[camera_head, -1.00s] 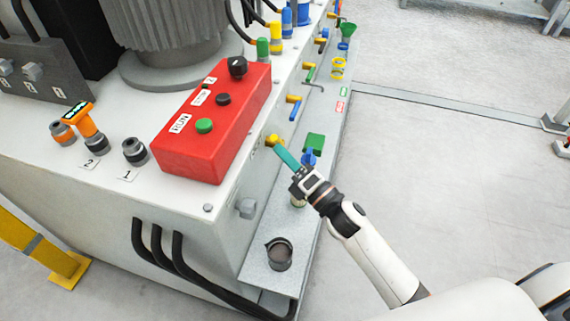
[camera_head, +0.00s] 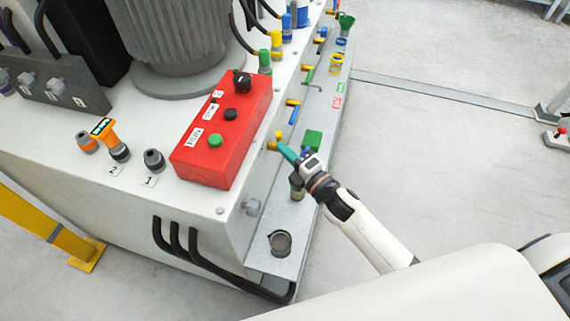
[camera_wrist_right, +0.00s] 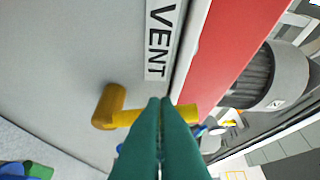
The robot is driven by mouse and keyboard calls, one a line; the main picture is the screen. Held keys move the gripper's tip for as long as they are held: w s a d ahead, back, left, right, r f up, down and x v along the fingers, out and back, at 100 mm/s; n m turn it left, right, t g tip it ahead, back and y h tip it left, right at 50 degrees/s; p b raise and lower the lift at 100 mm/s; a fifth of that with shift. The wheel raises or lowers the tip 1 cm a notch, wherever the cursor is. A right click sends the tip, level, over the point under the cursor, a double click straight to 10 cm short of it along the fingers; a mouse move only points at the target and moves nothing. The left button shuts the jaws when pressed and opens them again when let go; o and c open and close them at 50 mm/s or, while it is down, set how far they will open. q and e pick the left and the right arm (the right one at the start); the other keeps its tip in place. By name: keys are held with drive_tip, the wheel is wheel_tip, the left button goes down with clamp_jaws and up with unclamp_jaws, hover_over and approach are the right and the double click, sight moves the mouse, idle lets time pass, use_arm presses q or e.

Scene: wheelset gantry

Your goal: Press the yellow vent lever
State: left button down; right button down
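The yellow vent lever (camera_head: 271,146) sticks out from the side of the white cabinet, just below the red control box. In the right wrist view, the lever (camera_wrist_right: 108,106) lies crosswise behind my fingertips, beside a white VENT label (camera_wrist_right: 162,40). My right gripper (camera_head: 283,147) has teal fingers pressed together, with no object between them. In the wrist view, the fingertips (camera_wrist_right: 166,103) overlap the lever's middle and hide part of it. I cannot tell whether they touch it. My left gripper is not in view.
The red control box (camera_head: 204,164) stands above the lever. A blue-handled valve (camera_head: 294,114) and a green block (camera_head: 313,140) are close by. A dark cup (camera_head: 280,243) sits on the ledge. The floor at right is mostly clear.

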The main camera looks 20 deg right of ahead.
drive_tip(key=shift+w+d+r, duration=0.1)
drive_tip(key=shift+w, duration=0.05)
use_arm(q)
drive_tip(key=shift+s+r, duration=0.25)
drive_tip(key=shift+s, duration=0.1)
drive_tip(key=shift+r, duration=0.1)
use_arm(e)
drive_tip(key=shift+w+d+r, duration=0.1)
drive_tip(key=shift+w, duration=0.05)
use_arm(q)
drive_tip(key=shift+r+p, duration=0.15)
drive_tip(key=shift+p, duration=0.2)
use_arm(e)
drive_tip(key=shift+w+d+r, duration=0.15)
drive_tip(key=shift+w, duration=0.15)
